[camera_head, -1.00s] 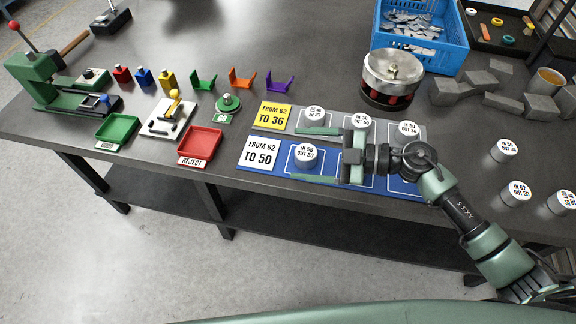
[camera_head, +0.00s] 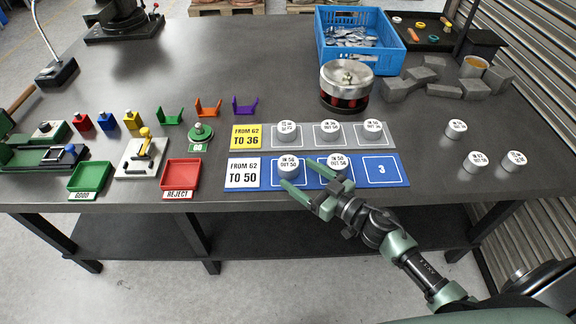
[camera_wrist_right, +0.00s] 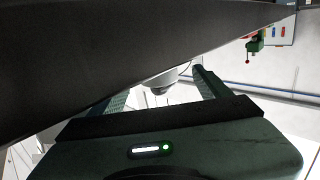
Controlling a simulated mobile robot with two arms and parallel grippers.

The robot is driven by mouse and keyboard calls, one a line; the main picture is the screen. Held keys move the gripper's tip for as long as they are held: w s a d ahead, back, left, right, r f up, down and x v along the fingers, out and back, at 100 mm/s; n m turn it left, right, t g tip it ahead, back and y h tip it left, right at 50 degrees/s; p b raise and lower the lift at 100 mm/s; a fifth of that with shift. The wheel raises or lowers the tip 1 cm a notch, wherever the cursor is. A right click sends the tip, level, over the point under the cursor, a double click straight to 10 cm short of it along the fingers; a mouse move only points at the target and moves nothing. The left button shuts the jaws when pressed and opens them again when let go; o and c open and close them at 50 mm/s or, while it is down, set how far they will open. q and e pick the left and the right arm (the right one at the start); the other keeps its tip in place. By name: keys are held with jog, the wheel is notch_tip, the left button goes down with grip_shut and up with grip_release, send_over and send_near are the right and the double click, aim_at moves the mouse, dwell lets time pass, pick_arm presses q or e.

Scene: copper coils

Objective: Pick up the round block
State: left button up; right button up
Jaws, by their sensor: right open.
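Several round blocks, grey with white labelled tops, stand on the table. One round block (camera_head: 288,168) is on the first square of the blue strip (camera_head: 400,182), and another (camera_head: 338,163) is on its second square. Three more (camera_head: 329,130) stand on the grey strip (camera_head: 388,145) behind. My right gripper (camera_head: 297,173) is open and empty, its fingers pointing left and back towards the first blue-strip block. Contact cannot be told. My left gripper is not in view.
Three loose round blocks (camera_head: 456,128) stand at the right. A metal pot (camera_head: 346,88), a blue crate (camera_head: 398,62) and grey blocks (camera_head: 445,90) lie behind. Red (camera_head: 181,172) and green (camera_head: 90,176) trays are at the left. The blue strip's third square is bare.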

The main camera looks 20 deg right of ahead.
aim_at(297, 170)
jog(key=shift+w+a+r, duration=0.1)
jog(key=shift+w+a, duration=0.05)
jog(key=shift+w, duration=0.3)
jog(key=x, duration=0.4)
jog(key=shift+w, duration=0.2)
jog(key=shift+r, duration=0.1)
jog(key=c, duration=1.7)
